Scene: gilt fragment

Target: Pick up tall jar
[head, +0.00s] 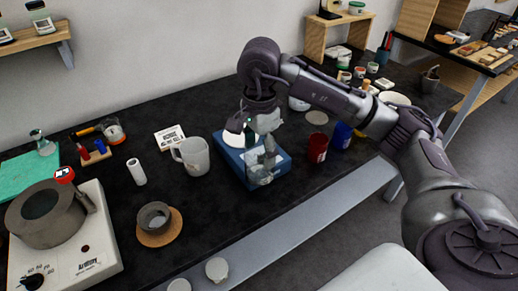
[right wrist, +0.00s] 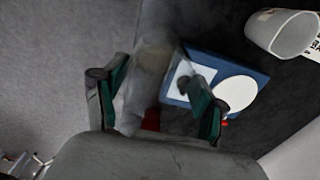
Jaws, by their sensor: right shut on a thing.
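A clear glass jar (head: 264,166), which looks like the tall jar, shows in front of the blue box in the head view. It also shows as a blurred, see-through shape between the fingers in the right wrist view (right wrist: 149,78). My right gripper (head: 251,127) is shut on it from above; its green-padded fingers (right wrist: 158,92) lie on either side of the glass. I cannot tell whether the jar touches the blue box. My left gripper is not in view.
The blue box (head: 228,158) has a round white plate on top. A grey mug (head: 195,157) stands to its left, and a red cup (head: 317,149) and a blue cup (head: 341,135) to its right. The dark bench's front edge is near.

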